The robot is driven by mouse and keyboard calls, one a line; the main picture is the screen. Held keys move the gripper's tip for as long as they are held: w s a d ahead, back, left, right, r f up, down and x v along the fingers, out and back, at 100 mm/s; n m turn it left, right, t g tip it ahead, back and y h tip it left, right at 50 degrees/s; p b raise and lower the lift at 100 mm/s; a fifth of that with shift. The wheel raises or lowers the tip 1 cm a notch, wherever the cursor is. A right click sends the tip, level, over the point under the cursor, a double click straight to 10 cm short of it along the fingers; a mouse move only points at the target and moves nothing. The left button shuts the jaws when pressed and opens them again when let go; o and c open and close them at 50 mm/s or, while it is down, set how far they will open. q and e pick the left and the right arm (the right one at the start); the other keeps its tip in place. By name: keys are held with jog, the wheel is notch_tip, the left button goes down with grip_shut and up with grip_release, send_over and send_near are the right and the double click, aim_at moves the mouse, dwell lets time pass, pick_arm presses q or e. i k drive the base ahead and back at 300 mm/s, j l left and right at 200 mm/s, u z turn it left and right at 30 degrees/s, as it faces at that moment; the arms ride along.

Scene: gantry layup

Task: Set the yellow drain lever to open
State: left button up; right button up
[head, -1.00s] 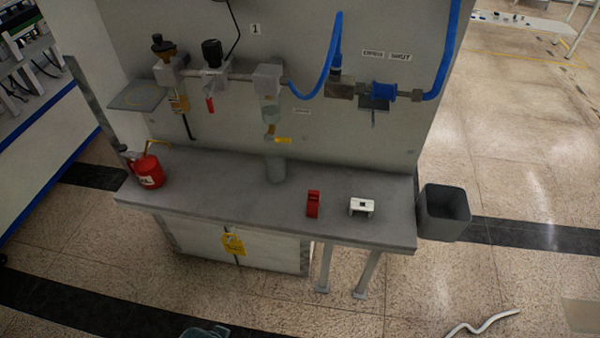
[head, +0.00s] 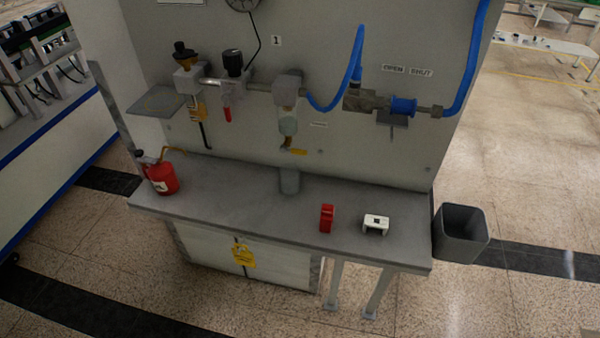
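The yellow drain lever (head: 298,152) is a small flat handle below the filter bowl (head: 288,127) on the wall panel. It points to the right, roughly level. A grey cup (head: 289,180) stands on the bench beneath the drain. Neither of my grippers shows in the head view.
The grey bench (head: 255,208) runs below the panel. A grey bin (head: 461,234) is past the right end. Blue hoses (head: 356,60) hang on the panel.

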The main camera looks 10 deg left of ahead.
aim_at(283, 148)
jog(key=j+z, duration=0.15)
jog(key=z, duration=0.25)
jog(key=j+z, duration=0.2)
jog(key=z, duration=0.25)
jog(key=j+z, duration=0.15)
jog(key=z, duration=0.25)
jog(key=k+j+z, duration=0.1)
jog(key=j, duration=0.3)
jog(key=k+j+z, duration=0.15)
jog(key=j, duration=0.2)
jog(key=k+j+z, duration=0.1)
jog(key=k+j, duration=0.15)
jog(key=k+j+z, duration=0.1)
jog(key=j, duration=0.35)
jog(key=k, duration=0.1)
